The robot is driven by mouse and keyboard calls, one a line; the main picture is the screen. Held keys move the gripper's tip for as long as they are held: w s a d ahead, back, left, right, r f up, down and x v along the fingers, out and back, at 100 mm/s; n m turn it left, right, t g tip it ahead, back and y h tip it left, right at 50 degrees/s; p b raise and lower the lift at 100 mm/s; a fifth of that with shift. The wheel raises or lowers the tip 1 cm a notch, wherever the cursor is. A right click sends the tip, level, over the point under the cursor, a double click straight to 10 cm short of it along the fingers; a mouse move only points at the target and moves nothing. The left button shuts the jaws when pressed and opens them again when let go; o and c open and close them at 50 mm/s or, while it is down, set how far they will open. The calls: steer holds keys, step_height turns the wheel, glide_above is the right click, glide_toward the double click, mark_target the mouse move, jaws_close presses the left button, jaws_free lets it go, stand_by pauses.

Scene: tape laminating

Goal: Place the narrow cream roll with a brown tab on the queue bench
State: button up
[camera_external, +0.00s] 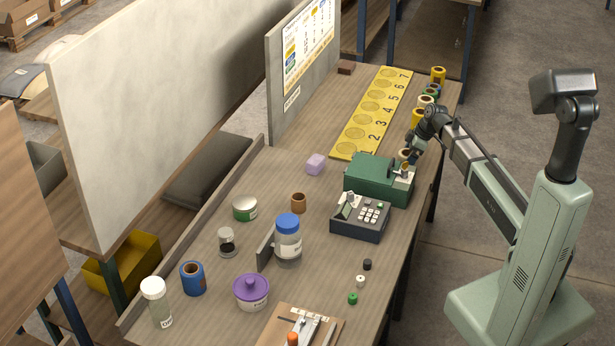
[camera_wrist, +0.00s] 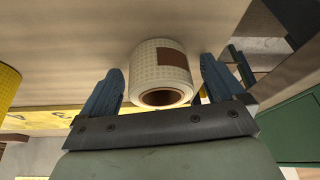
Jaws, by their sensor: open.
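The cream roll with a brown tab (camera_wrist: 150,62) stands between the two blue fingers of my gripper (camera_wrist: 161,72) in the wrist view. A gap shows beside the fingers, so my gripper is open around it and not closed on it. The brown core of the roll shows at its near end. In the external view my gripper (camera_external: 411,153) is low at the right side of the bench (camera_external: 275,170), just behind the green machine (camera_external: 372,178). There the roll is mostly hidden by my gripper and cannot be made out clearly.
A yellow strip with numbered circles (camera_external: 372,112) lies left of my gripper. Several rolls, including a yellow one (camera_external: 437,75), line the bench's right edge behind it. A dark keypad device (camera_external: 360,217) stands in front of the green machine.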

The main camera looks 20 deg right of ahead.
steer(key=v, duration=1.2)
